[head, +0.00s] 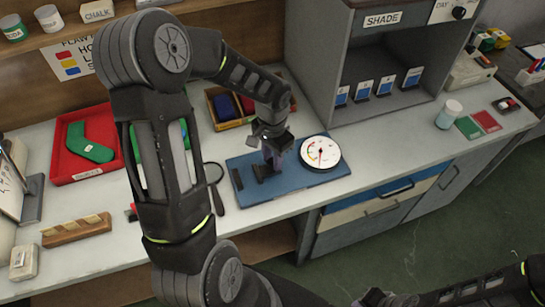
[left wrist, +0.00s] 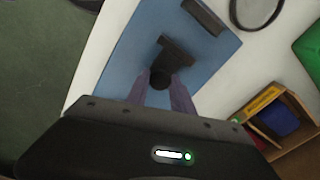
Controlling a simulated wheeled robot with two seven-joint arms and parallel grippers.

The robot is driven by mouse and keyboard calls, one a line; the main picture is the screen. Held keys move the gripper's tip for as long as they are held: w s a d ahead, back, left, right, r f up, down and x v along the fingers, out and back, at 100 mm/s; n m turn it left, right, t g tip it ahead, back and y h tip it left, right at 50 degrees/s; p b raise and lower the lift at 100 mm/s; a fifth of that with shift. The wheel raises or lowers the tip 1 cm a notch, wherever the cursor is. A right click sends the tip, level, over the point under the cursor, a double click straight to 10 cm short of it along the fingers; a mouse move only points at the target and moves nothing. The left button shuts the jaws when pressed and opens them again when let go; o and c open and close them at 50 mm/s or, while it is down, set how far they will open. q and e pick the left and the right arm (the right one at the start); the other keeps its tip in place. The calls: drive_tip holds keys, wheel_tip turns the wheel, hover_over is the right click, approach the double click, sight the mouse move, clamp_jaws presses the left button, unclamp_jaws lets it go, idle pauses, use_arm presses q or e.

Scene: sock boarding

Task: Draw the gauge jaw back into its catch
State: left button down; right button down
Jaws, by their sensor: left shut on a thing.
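The gauge is a blue board (head: 299,176) with a round white dial (head: 320,152) at its right; its red needle points downward. The black gauge jaw (head: 264,171) stands on the board left of the dial. In the left wrist view the jaw (left wrist: 178,51) is T-shaped with a round knob. My left gripper (head: 271,160) points down over the jaw and is shut on its knob; it also shows in the left wrist view (left wrist: 163,84). A separate black bar (head: 237,179) sits at the board's left end. My right gripper (head: 390,299) is only partly seen at the bottom edge, its fingers hidden.
A magnifying glass (head: 214,173) lies just left of the board. A red tray (head: 60,176) with a green sock shape and a wooden box (head: 215,122) stand behind. A grey cabinet (head: 345,100) rises behind the dial.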

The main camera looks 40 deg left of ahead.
use_arm(q)
drive_tip(key=shift+w, duration=0.1)
idle(0.8)
drive_tip(key=w+d+b, duration=0.1)
drive_tip(key=w, duration=0.1)
drive_tip(key=w+d+b, duration=0.1)
drive_tip(key=w+d, duration=0.1)
drive_tip(key=shift+w+d, duration=0.1)
drive_tip(key=shift+w, duration=0.15)
drive_tip(key=shift+w+d, duration=0.15)
drive_tip(key=shift+w, duration=0.05)
drive_tip(key=c, duration=1.1)
unclamp_jaws()
drive_tip(key=shift+s, duration=0.1)
drive_tip(key=shift+r, duration=0.15)
wheel_tip(320, 180, up, 8)
drive_tip(key=shift+f+b, duration=0.2)
drive_tip(key=shift+b, duration=0.5)
drive_tip(key=shift+s+f, duration=0.1)
